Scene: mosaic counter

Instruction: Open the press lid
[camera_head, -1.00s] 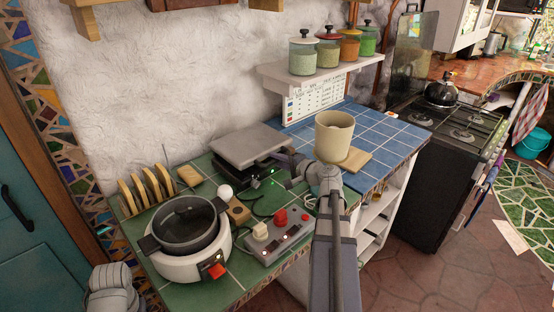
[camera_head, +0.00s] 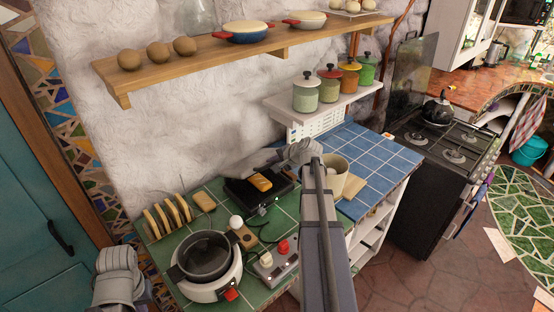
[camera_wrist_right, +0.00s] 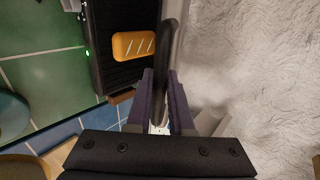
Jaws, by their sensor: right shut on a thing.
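The press (camera_head: 245,192) stands on the green tiles with its grey lid (camera_head: 240,165) raised, nearly edge-on near the wall. A browned, scored piece of bread (camera_head: 261,182) lies on its exposed dark plate. It also shows in the right wrist view (camera_wrist_right: 133,45), beside the dark handle bar (camera_wrist_right: 165,45). My right gripper (camera_head: 277,157) is at the raised lid. In the wrist view its fingers (camera_wrist_right: 163,85) are shut on the handle bar. Part of my left arm shows at the bottom left; its fingers are out of view.
A pot on a white cooker (camera_head: 208,287), a toast rack (camera_head: 168,217) and a control box (camera_head: 277,262) crowd the green counter. A beige pot (camera_head: 336,175) stands right of my right arm. A wooden shelf (camera_head: 200,62) and jars (camera_head: 330,85) are above.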

